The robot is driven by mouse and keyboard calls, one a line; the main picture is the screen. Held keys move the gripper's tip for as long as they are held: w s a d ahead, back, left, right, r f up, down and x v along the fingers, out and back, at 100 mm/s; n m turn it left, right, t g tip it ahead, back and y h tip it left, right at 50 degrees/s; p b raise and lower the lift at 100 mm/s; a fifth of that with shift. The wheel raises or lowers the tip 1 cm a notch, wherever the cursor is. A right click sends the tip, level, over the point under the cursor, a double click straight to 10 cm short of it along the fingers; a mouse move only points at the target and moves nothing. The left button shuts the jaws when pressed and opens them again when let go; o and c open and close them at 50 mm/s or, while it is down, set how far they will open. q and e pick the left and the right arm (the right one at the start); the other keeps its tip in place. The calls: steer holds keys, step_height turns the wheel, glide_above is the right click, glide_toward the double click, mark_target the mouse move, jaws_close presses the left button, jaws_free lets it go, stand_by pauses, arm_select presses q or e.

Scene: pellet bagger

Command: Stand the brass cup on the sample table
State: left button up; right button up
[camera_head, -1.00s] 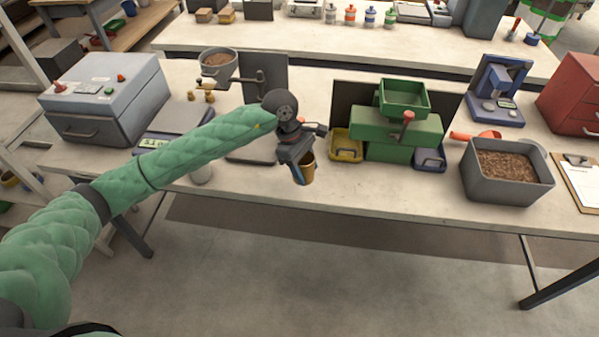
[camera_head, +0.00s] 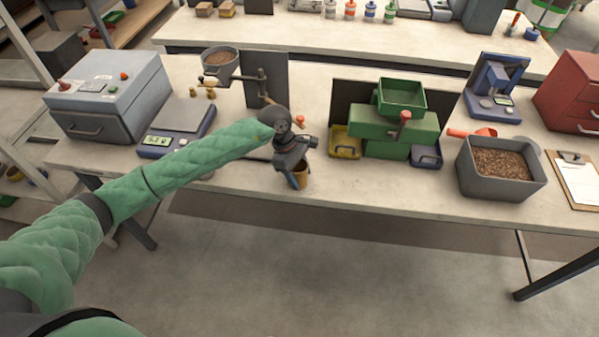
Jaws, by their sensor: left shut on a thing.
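The brass cup (camera_head: 302,176) is held upright at the front edge of the long pale table (camera_head: 365,186). My left gripper (camera_head: 294,178) is shut on the cup, with a finger covering its left side. Whether the cup's bottom touches the tabletop or hangs slightly above or in front of its edge I cannot tell. My right gripper is not in view.
A green machine (camera_head: 385,130) with a yellow tray (camera_head: 346,143) and a blue tray (camera_head: 426,156) stands right of the cup. A grey bin of pellets (camera_head: 496,182) sits further right. A scale (camera_head: 177,128) and a grey box (camera_head: 104,98) stand left.

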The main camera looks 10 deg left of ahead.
arm_select(q)
steer(key=shift+f, duration=0.15)
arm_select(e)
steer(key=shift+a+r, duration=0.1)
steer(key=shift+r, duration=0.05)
arm_select(q)
steer(key=o, duration=1)
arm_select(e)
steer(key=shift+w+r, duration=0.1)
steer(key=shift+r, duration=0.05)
arm_select(q)
steer(key=shift+r, duration=0.2)
steer(key=shift+a+r, duration=0.1)
steer(key=shift+r, duration=0.1)
steer(key=shift+w+a+r+b, duration=0.15)
steer(key=shift+r+b, duration=0.25)
steer(key=shift+b, duration=0.15)
steer(key=b+v, duration=0.5)
steer(key=v, duration=0.5)
steer(key=shift+r, duration=0.25)
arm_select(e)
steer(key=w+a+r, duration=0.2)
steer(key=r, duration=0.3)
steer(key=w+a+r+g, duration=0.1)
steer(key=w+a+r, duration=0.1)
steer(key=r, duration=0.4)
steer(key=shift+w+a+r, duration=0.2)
